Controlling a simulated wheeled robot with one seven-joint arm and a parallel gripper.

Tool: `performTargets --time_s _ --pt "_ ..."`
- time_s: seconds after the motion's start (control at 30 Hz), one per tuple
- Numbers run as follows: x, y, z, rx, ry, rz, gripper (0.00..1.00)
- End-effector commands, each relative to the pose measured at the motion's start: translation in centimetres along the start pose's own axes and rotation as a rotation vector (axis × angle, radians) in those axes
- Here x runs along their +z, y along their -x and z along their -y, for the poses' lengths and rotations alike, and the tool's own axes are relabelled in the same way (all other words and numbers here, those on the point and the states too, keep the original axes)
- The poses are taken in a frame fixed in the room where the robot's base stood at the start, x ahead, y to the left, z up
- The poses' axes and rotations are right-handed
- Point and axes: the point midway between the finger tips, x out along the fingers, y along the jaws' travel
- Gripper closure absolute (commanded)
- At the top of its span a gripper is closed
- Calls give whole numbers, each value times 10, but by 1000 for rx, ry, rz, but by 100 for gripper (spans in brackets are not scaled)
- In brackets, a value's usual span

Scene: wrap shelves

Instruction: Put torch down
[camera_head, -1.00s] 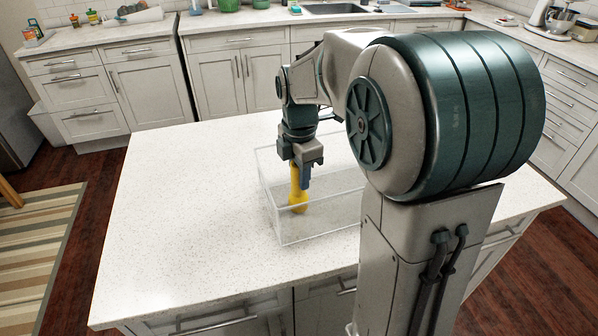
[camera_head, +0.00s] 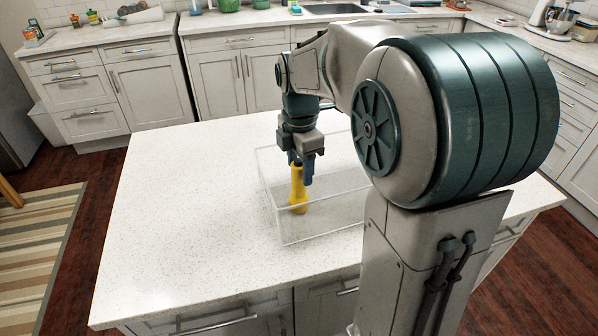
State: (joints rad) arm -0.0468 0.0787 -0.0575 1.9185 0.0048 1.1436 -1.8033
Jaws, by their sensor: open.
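The yellow torch (camera_head: 298,191) stands upright inside a clear, open-topped bin (camera_head: 283,242) on the white island counter. My gripper (camera_head: 301,172) points down over the bin, just above and around the torch's upper end. Its jaws are open, with one finger seen to the right of the torch top. Whether a finger still touches the torch cannot be told. The right part of the bin is hidden behind my arm.
The island counter (camera_head: 180,220) is clear to the left of the bin. The bin's thin clear walls surround the torch. Back counters with a sink (camera_head: 335,9), a green pot (camera_head: 229,5) and a mixer (camera_head: 566,18) lie beyond.

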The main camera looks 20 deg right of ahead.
Motion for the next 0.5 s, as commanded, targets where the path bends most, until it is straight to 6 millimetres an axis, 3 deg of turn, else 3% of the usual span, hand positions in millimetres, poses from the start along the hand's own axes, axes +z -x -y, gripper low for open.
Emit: performTargets --time_s 0.3,0.5 --pt "0 70 0 4 0 1 48" --pt "0 92 0 1 0 0 48"
